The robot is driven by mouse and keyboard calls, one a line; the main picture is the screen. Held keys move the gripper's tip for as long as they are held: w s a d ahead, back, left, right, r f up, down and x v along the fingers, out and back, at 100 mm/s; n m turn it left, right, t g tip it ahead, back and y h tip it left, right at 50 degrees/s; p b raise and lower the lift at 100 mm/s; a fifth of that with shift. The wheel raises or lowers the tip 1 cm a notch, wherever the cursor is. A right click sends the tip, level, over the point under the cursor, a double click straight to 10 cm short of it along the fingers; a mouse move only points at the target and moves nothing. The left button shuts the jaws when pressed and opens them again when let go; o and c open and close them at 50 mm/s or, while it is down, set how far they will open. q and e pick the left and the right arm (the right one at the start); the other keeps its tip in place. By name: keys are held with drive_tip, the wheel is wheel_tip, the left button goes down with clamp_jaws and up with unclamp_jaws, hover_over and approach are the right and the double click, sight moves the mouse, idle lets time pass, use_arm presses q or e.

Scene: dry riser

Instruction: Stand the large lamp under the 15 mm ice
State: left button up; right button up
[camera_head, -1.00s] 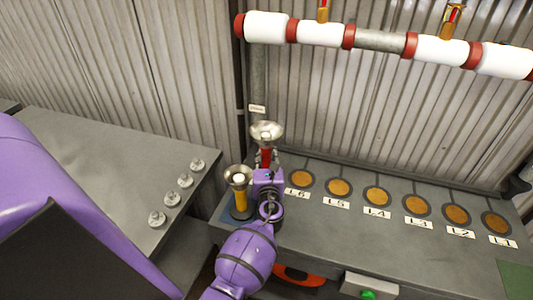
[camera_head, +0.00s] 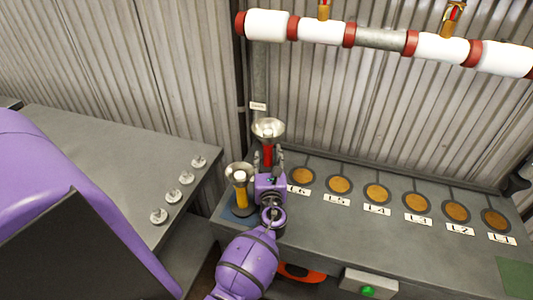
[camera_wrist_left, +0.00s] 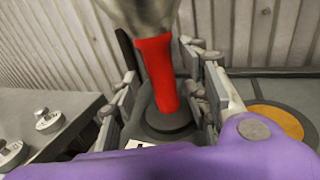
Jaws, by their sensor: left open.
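A red-stemmed lamp (camera_head: 267,130) with a wide silvery reflector stands upright at the back left of the grey bench. In the left wrist view its red stem (camera_wrist_left: 156,70) rises from a dark round base. A shorter-looking yellow-stemmed lamp (camera_head: 240,190) stands just to its left, on a blue patch. My left gripper (camera_head: 269,158) is open, with its fingers on either side of the red stem; gaps to the stem show in the wrist view. The horizontal pipe (camera_head: 380,39) with white sections and red collars runs above the bench. My right gripper is not in view.
Orange discs (camera_head: 377,194) with labels L6 to L1 line the bench to the right. A side table (camera_head: 110,165) at left carries several small metal pieces (camera_head: 186,178). A box with a green button (camera_head: 368,291) is at the bench front. Corrugated wall stands behind.

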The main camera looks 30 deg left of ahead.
use_arm(q)
drive_tip(key=v, duration=0.9)
drive_tip(key=shift+r, duration=0.15)
